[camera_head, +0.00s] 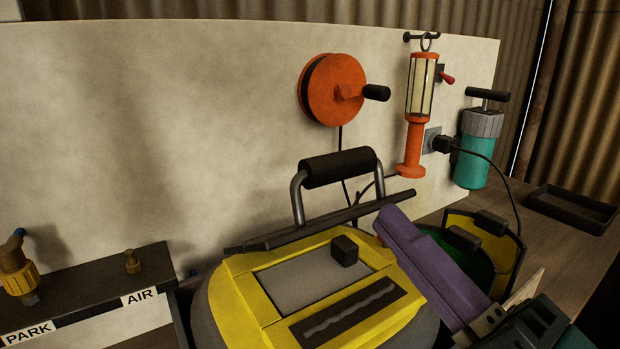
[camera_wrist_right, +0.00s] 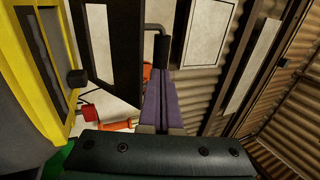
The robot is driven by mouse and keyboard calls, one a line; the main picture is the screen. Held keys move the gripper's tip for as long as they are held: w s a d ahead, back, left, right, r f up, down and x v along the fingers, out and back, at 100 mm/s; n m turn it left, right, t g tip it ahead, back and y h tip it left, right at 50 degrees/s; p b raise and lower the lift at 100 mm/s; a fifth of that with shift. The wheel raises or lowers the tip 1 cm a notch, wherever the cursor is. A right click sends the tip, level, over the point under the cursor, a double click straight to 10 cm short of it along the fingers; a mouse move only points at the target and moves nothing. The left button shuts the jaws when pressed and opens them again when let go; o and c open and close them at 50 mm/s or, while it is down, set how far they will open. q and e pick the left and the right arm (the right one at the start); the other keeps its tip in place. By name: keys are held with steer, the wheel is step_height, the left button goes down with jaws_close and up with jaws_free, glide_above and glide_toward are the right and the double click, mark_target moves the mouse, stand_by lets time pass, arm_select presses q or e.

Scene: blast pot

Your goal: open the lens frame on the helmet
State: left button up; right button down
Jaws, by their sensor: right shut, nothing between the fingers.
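The yellow helmet (camera_head: 240,300) faces up at the bottom middle of the head view; its yellow side (camera_wrist_right: 15,60) is at the left of the wrist view. The dark lens frame (camera_head: 300,233) shows nearly edge-on, swung away from the helmet's face. In the wrist view the frame (camera_wrist_right: 96,85) stands apart from the yellow face, with a gap between. Its black handle (camera_head: 338,168) is on the far side. My right gripper (camera_head: 388,217) has purple fingers, shut and empty, near the frame's right end and the handle. I cannot tell if they touch. My left gripper is not in view.
An orange reel (camera_head: 333,90), an orange lamp (camera_head: 415,135) and a teal canister (camera_head: 473,160) are on the back panel. Green and yellow curved pieces (camera_head: 505,245) stand beside my right gripper. A black tray (camera_head: 570,208) lies far right. Labelled fittings (camera_head: 20,275) are at left.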

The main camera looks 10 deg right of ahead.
mark_target(348, 177)
steer(key=shift+p+x, duration=0.4)
steer(key=shift+x, duration=1.85)
